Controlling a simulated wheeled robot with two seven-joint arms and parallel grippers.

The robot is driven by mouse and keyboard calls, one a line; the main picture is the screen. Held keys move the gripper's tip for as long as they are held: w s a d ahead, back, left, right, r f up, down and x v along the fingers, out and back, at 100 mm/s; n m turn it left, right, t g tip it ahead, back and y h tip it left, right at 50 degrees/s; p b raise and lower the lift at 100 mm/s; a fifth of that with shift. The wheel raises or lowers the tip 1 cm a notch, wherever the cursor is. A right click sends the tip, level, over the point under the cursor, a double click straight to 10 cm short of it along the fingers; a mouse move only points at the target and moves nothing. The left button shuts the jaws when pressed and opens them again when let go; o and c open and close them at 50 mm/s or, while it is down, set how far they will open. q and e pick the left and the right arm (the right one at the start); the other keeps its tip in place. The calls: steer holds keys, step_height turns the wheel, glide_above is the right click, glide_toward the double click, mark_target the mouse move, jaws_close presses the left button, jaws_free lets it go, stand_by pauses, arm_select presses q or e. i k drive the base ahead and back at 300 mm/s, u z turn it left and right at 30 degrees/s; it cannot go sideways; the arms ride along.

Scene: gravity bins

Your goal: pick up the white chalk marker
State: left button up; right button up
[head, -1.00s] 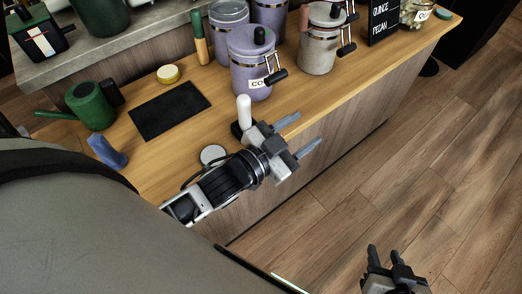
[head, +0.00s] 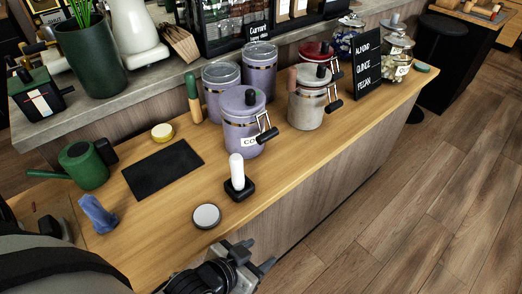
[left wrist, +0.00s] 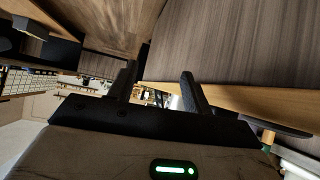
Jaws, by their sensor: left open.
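A white round-topped stick, the best match for the white chalk marker (head: 237,171), stands upright in a small black square base (head: 239,190) near the counter's front edge in the head view. My left gripper (head: 256,257) is at the bottom of the head view, nearer to me than the marker and apart from it, beside the counter's front edge. Its fingers also show in the left wrist view (left wrist: 157,88), spread apart with nothing between them. I cannot make out the marker in the left wrist view. My right gripper is not in view.
A lilac canister (head: 242,130) stands behind the marker, with a grey canister (head: 306,108) to the right. A round white-topped disc (head: 206,216) lies in front left. A black mat (head: 162,169), green watering can (head: 84,165) and blue-purple object (head: 98,213) are further left on the counter (head: 150,235).

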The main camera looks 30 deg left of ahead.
mark_target(236, 161)
steer(key=z, duration=1.35)
steer(key=i, duration=1)
steer(key=u, duration=2.55)
